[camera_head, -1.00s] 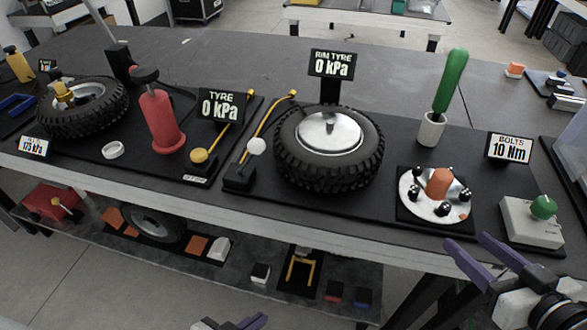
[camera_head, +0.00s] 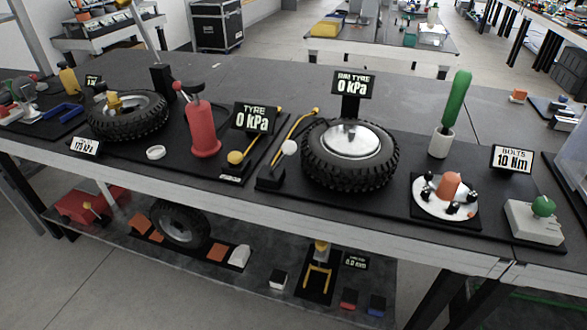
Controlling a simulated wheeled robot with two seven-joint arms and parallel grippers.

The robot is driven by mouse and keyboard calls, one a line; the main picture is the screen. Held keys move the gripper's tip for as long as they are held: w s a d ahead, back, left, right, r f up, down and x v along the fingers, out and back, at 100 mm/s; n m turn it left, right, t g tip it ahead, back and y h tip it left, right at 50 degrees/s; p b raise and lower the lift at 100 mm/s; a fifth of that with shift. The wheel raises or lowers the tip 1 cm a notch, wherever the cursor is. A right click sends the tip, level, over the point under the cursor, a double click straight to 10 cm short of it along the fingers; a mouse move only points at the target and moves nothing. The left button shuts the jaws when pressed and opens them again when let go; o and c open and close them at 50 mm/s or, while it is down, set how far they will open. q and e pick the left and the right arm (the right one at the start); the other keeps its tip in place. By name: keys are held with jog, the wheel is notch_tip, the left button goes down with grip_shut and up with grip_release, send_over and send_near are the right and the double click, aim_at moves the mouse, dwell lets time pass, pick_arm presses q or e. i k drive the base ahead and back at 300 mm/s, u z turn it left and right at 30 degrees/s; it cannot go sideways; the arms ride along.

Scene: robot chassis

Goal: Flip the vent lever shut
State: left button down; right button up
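Two small levers stand on the bench, and neither carries a readable vent label. One has a white ball knob (camera_head: 289,147) on a dark base (camera_head: 270,178), left of the tyre (camera_head: 350,172) with the "RIM TYRE 0 kPa" display (camera_head: 353,83). The other has a yellow ball knob (camera_head: 235,157) beside the red pump cylinder (camera_head: 203,130) and the "TYRE 0 kPa" display (camera_head: 254,118). Yellow rods slant up to the right near both knobs. I cannot tell which lever is the vent. Neither of my grippers shows in this view.
A bolt plate (camera_head: 430,208) and a box with a green knob (camera_head: 543,207) stand at the right. A green-handled tool (camera_head: 457,100) stands upright in a white cup (camera_head: 441,143). Another tyre (camera_head: 128,122) lies at the left. The bench's back strip is clear.

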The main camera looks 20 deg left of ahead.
aim_at(288, 148)
jog(key=k, duration=0.5)
jog(key=z, duration=1.95)
jog(key=i, duration=1.1)
jog(key=u, duration=2.15)
